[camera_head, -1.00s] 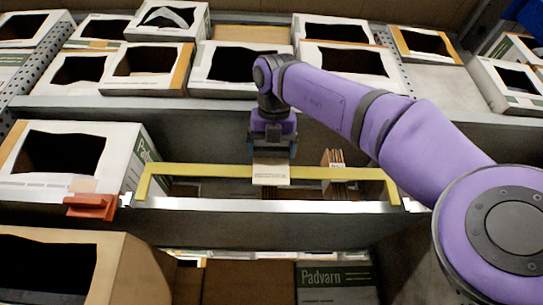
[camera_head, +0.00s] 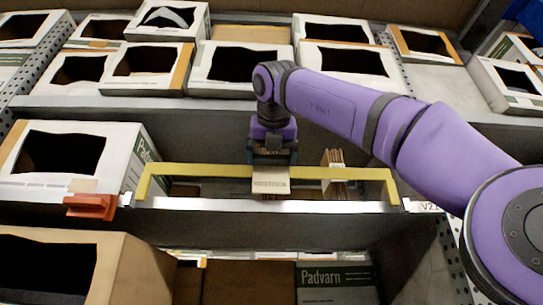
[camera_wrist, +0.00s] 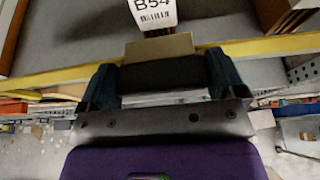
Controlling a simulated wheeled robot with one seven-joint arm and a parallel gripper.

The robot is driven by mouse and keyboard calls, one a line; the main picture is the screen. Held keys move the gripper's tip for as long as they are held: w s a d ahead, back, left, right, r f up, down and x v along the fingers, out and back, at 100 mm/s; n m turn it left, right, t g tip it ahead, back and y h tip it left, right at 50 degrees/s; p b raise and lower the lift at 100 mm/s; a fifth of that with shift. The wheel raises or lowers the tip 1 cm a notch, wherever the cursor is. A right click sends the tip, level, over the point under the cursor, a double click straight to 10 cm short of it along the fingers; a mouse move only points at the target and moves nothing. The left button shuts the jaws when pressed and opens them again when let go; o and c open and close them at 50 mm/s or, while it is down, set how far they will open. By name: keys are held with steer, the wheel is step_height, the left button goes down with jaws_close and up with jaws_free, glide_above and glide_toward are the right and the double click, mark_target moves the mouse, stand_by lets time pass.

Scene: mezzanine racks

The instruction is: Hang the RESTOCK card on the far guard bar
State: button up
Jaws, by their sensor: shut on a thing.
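The RESTOCK card (camera_head: 270,187) is a small cream card with faint lettering. In the head view it overlaps the middle of the yellow guard bar (camera_head: 205,171), its lower part in front of the bar. My gripper (camera_head: 271,158) is shut on the card from above and behind. In the wrist view the card (camera_wrist: 160,46) shows as a tan edge beyond the two fingers of my gripper (camera_wrist: 160,78), beside the yellow bar (camera_wrist: 270,47). Whether the card rests on the bar or is only close to it, I cannot tell.
A stack of upright brown cards or cartons (camera_head: 335,172) stands behind the bar, right of my gripper. A red-orange clip (camera_head: 90,206) sits at the shelf edge by the bar's left end. Open white boxes (camera_head: 70,160) fill the racks. A B54 label (camera_wrist: 153,12) shows in the wrist view.

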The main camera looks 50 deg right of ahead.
steer(key=o, duration=0.6)
steer(key=v, duration=1)
steer(key=shift+s+a+r, duration=0.1)
steer(key=shift+s+a, duration=0.1)
steer(key=shift+a, duration=0.05)
